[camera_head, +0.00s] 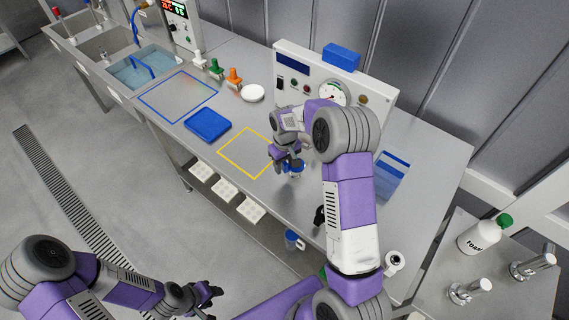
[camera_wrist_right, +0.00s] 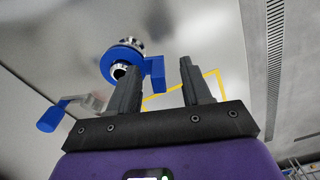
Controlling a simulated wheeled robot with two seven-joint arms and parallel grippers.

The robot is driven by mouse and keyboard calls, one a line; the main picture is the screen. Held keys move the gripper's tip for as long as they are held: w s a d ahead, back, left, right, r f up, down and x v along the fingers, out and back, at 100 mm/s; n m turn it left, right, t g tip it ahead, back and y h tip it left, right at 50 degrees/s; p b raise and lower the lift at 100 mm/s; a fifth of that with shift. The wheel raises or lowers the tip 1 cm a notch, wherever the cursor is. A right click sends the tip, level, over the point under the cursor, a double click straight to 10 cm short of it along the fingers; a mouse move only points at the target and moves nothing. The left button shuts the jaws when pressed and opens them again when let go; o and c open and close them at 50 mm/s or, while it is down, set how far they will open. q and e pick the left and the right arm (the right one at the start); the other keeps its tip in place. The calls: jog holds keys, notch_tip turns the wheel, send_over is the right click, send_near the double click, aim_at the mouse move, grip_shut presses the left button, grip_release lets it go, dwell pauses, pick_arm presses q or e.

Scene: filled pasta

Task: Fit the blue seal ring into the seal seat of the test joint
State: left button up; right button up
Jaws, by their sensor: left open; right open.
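A metal fitting (camera_wrist_right: 130,45) with a round blue part (camera_wrist_right: 112,62) around it and a blue block at its side shows in the right wrist view. I cannot tell whether that round blue part is the seal ring or the joint's body, and no seal seat can be made out. A lever with a blue handle (camera_wrist_right: 48,119) reaches to the left. In the head view the blue-and-metal piece (camera_head: 296,170) is on the bench, partly hidden. My right gripper (camera_head: 290,160) is open right beside it, with no object clearly between its fingers. My left gripper (camera_head: 212,293) is open over the floor, away from the bench.
A yellow outline (camera_head: 226,148) lies left of my right gripper. A blue tray (camera_head: 208,137), blue outline (camera_head: 150,112), white dish (camera_head: 253,92) and green and orange fittings (camera_head: 234,76) are further left. The gauge panel (camera_head: 290,65) stands behind. A foam bottle (camera_head: 482,236) is at right.

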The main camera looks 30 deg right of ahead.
jog(key=r, duration=0.1)
jog(key=r+p, duration=0.1)
jog(key=shift+d+r, duration=0.35)
jog(key=shift+r, duration=0.05)
jog(key=shift+a+r+p, duration=0.2)
jog(key=shift+r+p, duration=0.65)
jog(key=shift+r, duration=0.1)
jog(key=shift+r+p, duration=0.75)
jog(key=shift+r, duration=0.3)
notch_tip(320, 180, up, 8)
jog(key=shift+f, duration=0.25)
